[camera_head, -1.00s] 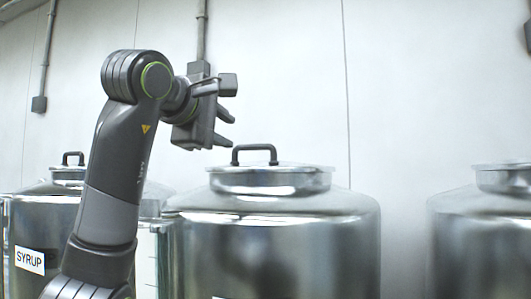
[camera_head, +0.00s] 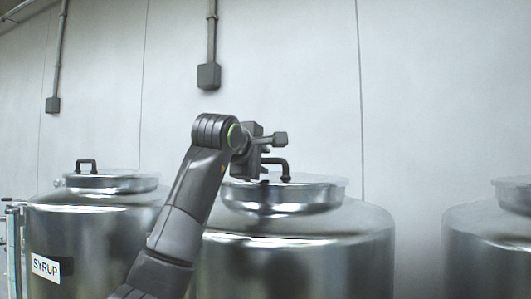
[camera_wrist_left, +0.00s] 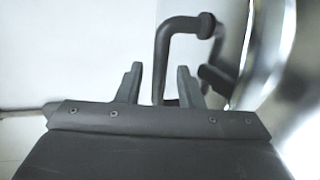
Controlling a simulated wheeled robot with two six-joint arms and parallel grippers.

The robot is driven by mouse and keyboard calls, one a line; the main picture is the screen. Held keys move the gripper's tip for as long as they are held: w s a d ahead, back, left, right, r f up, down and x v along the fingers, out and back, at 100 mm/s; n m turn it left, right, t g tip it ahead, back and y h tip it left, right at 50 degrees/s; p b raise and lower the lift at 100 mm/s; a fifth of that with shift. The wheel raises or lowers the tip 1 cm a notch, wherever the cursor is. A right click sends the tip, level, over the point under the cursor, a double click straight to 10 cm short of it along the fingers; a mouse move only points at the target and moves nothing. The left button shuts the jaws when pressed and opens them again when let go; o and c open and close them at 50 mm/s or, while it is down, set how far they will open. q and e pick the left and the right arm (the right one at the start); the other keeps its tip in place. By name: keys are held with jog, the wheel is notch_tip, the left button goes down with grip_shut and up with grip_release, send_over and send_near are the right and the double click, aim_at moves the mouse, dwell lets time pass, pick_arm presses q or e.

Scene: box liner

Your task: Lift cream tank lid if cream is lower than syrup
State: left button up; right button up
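The middle steel tank (camera_head: 310,258) has a round lid (camera_head: 318,190) with a dark handle (camera_head: 285,165). My left gripper (camera_head: 262,168) is at this handle, above the lid. In the left wrist view its two fingers are apart (camera_wrist_left: 159,67), and the dark bent handle (camera_wrist_left: 165,45) runs down between them. I cannot tell if they touch it. The left tank (camera_head: 95,225) carries a SYRUP label (camera_head: 45,269) and has its own lid with a dark handle (camera_head: 86,163). No cream label or liquid level is readable. My right gripper is not in view.
A third steel tank (camera_head: 490,245) stands at the right, cut by the picture edge. A pale wall (camera_head: 430,110) with conduits and a grey box (camera_head: 208,76) is behind the tanks. My left arm covers the gap between the left and middle tanks.

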pick_arm(q)
jog(key=shift+p+x, duration=0.3)
jog(key=shift+x, duration=0.9)
jog(key=shift+c, duration=0.4)
grip_shut()
